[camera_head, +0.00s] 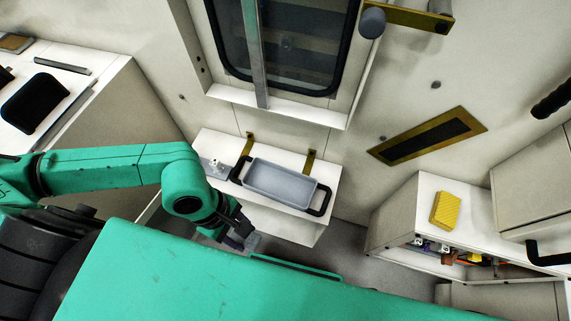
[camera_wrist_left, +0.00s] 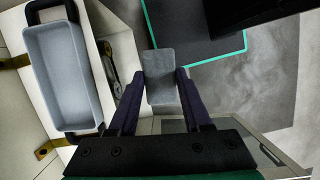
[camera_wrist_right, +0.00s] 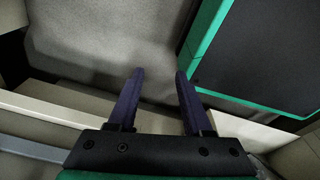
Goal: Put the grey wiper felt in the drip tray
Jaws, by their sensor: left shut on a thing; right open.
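The grey wiper felt (camera_wrist_left: 160,78) is a small flat grey block between the fingertips of my left gripper (camera_wrist_left: 160,88). The left gripper is shut on it, in front of the white shelf; the felt also shows in the head view (camera_head: 252,243). The drip tray (camera_head: 281,183) is a light grey rectangular tray with black handles, empty, on the white shelf. In the left wrist view the drip tray (camera_wrist_left: 66,85) lies to the left of the felt, apart from it. My right gripper (camera_wrist_right: 159,75) is open and empty; it is not visible in the head view.
The white shelf (camera_head: 228,143) has brass brackets at its back and a small metal fitting (camera_head: 214,168) left of the tray. A yellow sponge-like block (camera_head: 445,210) sits on the right cabinet. A black-framed window (camera_head: 290,45) is above. Grey floor (camera_wrist_right: 100,50) lies below my right gripper.

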